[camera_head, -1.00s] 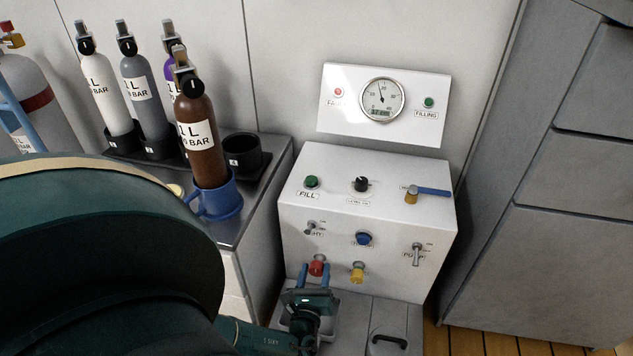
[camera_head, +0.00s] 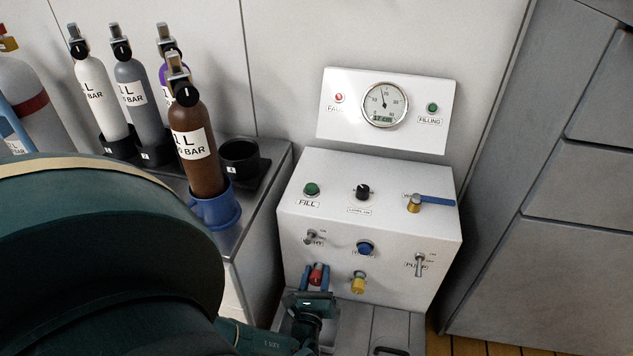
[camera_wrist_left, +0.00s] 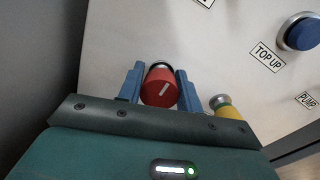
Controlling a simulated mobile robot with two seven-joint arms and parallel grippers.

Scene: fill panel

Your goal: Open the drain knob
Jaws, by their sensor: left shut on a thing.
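The white fill panel (camera_head: 385,222) carries a red knob (camera_head: 318,275) and a yellow knob (camera_head: 358,283) low on its front. No drain label is readable. My left gripper (camera_head: 317,277) is at the red knob, with a blue finger on each side of it. In the left wrist view the red knob (camera_wrist_left: 159,88) has a white mark, tilted slightly from upright, and sits between the fingers of my left gripper (camera_wrist_left: 160,88). The gripper is shut on it. The yellow knob (camera_wrist_left: 226,106) is just right of the right finger. My right gripper is not in view.
The panel also has a blue button (camera_head: 365,248), switches, a green button (camera_head: 312,189) and a blue-handled valve (camera_head: 432,200). A gauge (camera_head: 385,104) is above. A brown cylinder (camera_head: 201,165) stands in a blue holder (camera_head: 216,207) at left. Grey cabinets (camera_head: 565,215) stand at right.

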